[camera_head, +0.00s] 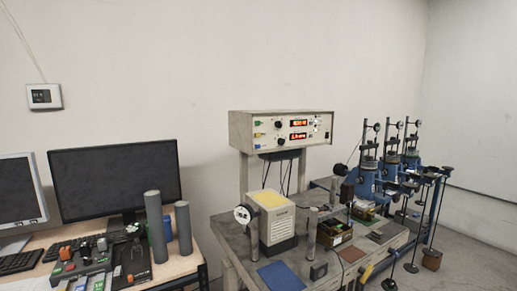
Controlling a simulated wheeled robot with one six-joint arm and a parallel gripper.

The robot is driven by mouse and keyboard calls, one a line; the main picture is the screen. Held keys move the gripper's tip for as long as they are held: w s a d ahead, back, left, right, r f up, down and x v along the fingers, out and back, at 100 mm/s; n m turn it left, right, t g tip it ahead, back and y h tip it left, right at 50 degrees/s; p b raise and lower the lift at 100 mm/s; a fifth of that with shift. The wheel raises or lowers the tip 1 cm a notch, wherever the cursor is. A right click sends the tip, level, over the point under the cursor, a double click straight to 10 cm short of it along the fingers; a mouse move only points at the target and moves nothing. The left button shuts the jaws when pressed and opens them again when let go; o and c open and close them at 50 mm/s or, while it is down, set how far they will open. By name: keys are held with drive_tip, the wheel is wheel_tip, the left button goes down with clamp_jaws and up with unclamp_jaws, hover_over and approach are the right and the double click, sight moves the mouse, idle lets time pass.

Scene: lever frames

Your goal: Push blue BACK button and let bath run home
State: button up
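A control box (282,127) with red lit displays stands raised above the bench at the back. On the left of its front is a column of small coloured marks that look like buttons: green, yellow, and a blue one (257,147) lowest. Their lettering is too small to read. A small open box with brass and green parts (334,233) sits on the bench and may be the bath; I cannot tell for certain. My gripper is not in view.
A cream unit with a yellow top (271,217) and a dial stands on the grey bench (233,240). A blue mat (280,275) lies before it. At left, a wooden desk (180,265) holds monitors (115,180) and grey cylinders (155,226). Blue presses (368,178) and hanging weights are at right.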

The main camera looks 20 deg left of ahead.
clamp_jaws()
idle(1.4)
